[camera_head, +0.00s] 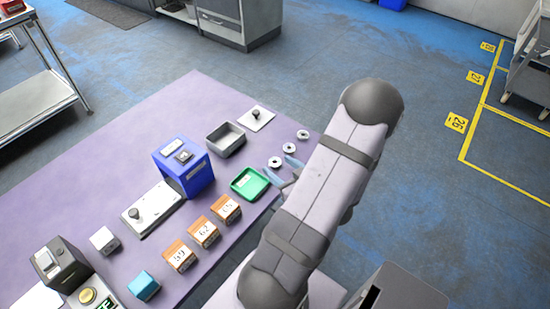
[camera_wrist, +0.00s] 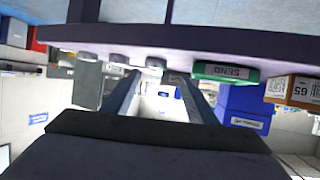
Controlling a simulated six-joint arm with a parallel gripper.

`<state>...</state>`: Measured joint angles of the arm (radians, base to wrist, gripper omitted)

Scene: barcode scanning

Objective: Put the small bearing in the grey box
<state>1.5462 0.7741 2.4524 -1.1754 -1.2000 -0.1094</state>
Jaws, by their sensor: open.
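Three ring-shaped bearings stand in a slanting row near the table's right edge in the head view: a near one (camera_head: 274,161), a middle one (camera_head: 289,147) and a far one (camera_head: 303,134). I cannot tell for sure which is smallest. The grey box (camera_head: 225,138), an open tray, lies left of them. My gripper (camera_head: 282,170) is open beside the near bearing, at the table's edge. In the wrist view my gripper (camera_wrist: 160,82) shows two spread fingers with nothing held; pale bearings (camera_wrist: 155,62) show beyond them, with the scene upside down.
A green tray (camera_head: 249,183) lies close to my gripper, and a blue box (camera_head: 184,167) stands behind it. Several numbered cartons (camera_head: 204,232) line the table's front edge. The far left tabletop (camera_head: 110,175) is clear.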

